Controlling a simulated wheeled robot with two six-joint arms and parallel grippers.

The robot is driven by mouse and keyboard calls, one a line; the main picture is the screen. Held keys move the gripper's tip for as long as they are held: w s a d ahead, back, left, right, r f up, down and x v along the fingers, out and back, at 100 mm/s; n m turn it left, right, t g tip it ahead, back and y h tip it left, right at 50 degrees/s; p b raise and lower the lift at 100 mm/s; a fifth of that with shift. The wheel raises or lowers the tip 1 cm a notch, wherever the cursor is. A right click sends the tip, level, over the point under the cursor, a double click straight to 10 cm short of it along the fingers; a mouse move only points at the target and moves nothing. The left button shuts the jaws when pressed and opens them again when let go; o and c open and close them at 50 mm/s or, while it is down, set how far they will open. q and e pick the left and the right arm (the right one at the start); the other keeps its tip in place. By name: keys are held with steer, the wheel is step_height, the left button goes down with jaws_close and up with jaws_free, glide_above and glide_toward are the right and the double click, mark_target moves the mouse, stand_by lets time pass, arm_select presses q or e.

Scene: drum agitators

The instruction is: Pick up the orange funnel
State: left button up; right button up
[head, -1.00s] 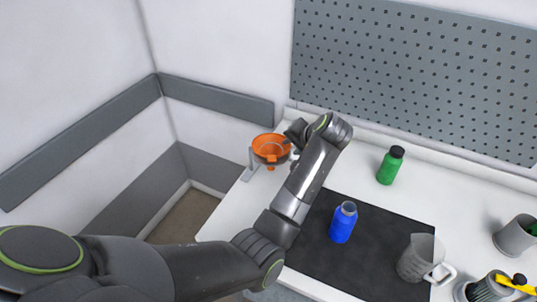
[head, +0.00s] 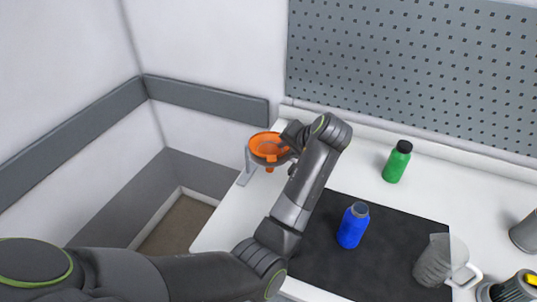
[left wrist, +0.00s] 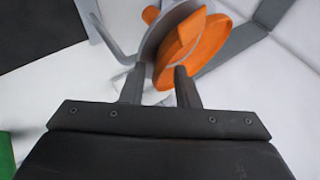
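The orange funnel (head: 264,147) sits in a grey ring stand (head: 245,172) at the far left end of the white counter. My left gripper (head: 286,146) is at the funnel's right side. In the left wrist view, the orange funnel (left wrist: 196,46) is beside the grey ring, tilted in the picture. The two fingers of my left gripper (left wrist: 160,76) are apart, with the funnel's rim edge between them. I cannot tell whether either finger touches it.
A green bottle (head: 396,163) stands behind the mat. Grey containers are at the right edge. A pegboard (head: 410,75) and white walls bound the counter.

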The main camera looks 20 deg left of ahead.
arm_select(q)
steer(key=shift+d, duration=0.1)
jaws_close()
arm_select(e)
steer(key=shift+s+d, duration=0.35)
steer(key=shift+d, duration=0.4)
